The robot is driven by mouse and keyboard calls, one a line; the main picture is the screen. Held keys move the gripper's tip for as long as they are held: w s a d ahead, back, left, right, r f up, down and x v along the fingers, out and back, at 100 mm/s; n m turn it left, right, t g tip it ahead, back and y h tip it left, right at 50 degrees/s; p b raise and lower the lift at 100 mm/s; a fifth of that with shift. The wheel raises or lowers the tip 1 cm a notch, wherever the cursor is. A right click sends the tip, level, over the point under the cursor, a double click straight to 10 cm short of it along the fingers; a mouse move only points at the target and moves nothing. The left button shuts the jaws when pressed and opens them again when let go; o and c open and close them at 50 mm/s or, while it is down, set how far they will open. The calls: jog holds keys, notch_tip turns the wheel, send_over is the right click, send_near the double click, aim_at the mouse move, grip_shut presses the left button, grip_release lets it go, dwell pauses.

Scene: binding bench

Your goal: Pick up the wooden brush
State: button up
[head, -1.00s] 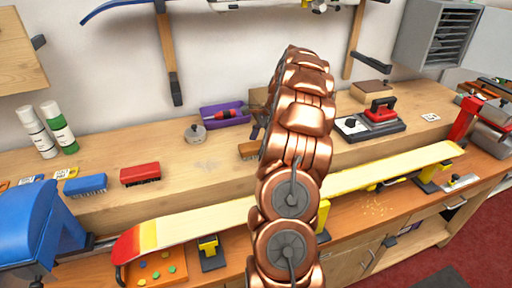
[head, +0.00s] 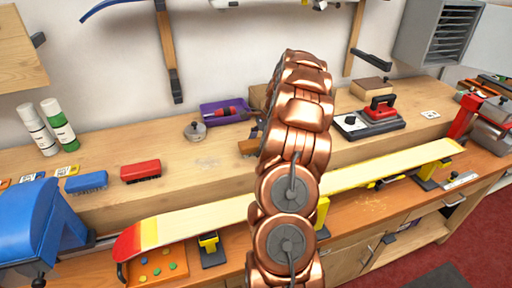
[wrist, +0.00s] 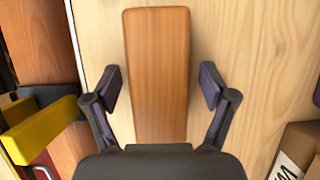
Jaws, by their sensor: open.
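The wooden brush (wrist: 157,75) fills the middle of the wrist view as a long brown block lying on the pale bench top. My gripper (wrist: 161,87) is open, with one dark finger on each side of the block and a gap on both sides. The block's near end is hidden behind the gripper's body. In the head view only the left end of the brush (head: 248,147) shows, because my copper arm covers the rest. My gripper is mostly hidden there behind the arm. Whether the brush has bristles underneath cannot be seen.
A red brush (head: 140,171) and a blue brush (head: 86,181) lie to the left. A purple tray (head: 207,119) and a round tin (head: 195,131) stand behind. A red iron (head: 382,108) sits to the right. A long ski (head: 190,226) runs along the front.

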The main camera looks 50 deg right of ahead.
jog(key=c, duration=1.3)
